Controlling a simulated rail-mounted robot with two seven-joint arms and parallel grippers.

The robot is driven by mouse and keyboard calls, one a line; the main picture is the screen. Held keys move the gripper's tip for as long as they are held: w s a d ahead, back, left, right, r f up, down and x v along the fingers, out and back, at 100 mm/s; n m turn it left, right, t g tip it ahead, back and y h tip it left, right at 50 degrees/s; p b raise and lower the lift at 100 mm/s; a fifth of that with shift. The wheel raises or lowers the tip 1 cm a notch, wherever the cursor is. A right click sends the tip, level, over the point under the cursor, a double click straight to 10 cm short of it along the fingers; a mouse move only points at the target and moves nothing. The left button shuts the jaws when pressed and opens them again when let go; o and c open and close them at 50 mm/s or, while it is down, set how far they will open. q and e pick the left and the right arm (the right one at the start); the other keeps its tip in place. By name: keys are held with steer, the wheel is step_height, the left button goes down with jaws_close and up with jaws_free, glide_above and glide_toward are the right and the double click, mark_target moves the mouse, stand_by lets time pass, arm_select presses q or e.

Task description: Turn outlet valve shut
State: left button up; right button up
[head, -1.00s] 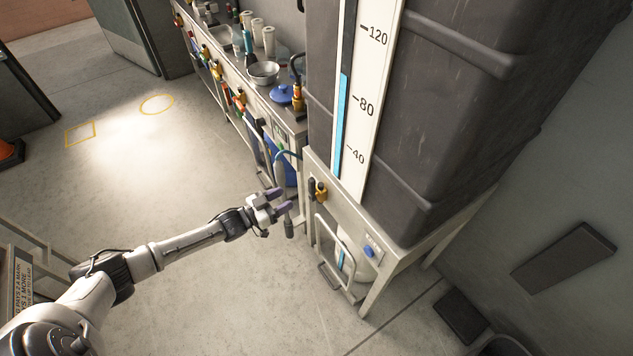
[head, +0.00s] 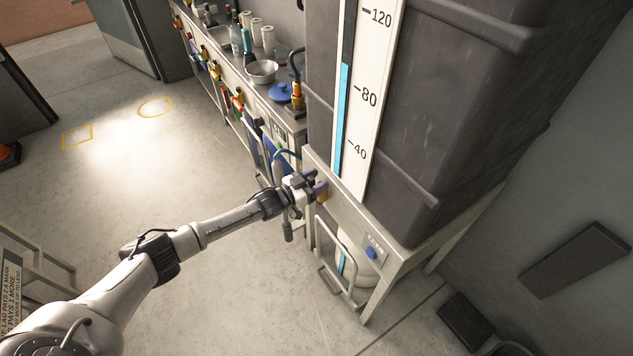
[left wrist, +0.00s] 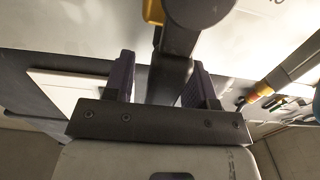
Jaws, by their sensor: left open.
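The outlet valve (head: 323,196), with a yellow body, is on the front of the stand under the big grey tank (head: 460,110). My left gripper (head: 317,187) is at the valve and partly covers it in the head view. In the left wrist view the two purple-dark fingers (left wrist: 160,82) are open, one on each side of a dark valve part (left wrist: 172,65). A gap shows beside the dark part, and I cannot tell whether either finger touches it. A yellow part (left wrist: 153,11) shows at the top. My right gripper is out of view.
A gauge strip (head: 367,95) on the tank shows a blue column to somewhat above 80. A metal frame (head: 338,262) and a blue knob (head: 371,253) are below the valve.

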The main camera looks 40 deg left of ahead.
arm_select(q)
steer(key=shift+c, duration=0.5)
jaws_close()
